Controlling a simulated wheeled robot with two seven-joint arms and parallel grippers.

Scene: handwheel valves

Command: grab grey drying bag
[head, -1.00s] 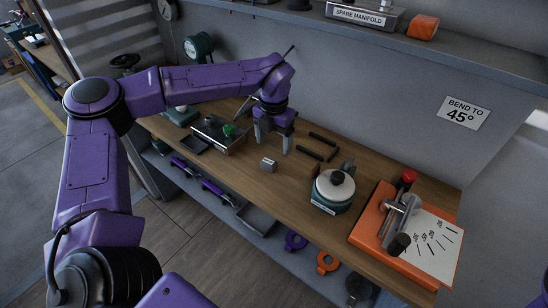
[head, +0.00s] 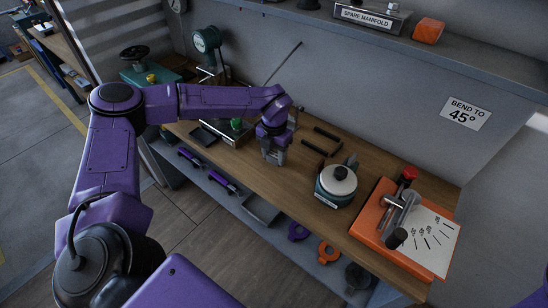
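My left gripper (head: 274,157) points down at the workbench, near its front edge, where the small grey block-like drying bag stood a second ago. The bag does not show clearly apart from the grey fingers. It is hidden by them or between them, and I cannot tell whether they touch it or hold it. The gap between the fingers is too small and dark to judge. My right gripper is not in view.
On the wooden bench (head: 375,160), a teal pot-like device with a white lid (head: 337,181) stands right of the gripper. Dark bars (head: 320,141) lie behind. An orange bending plate (head: 378,236) is at the right. A green-knobbed metal device (head: 234,132) is to the left.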

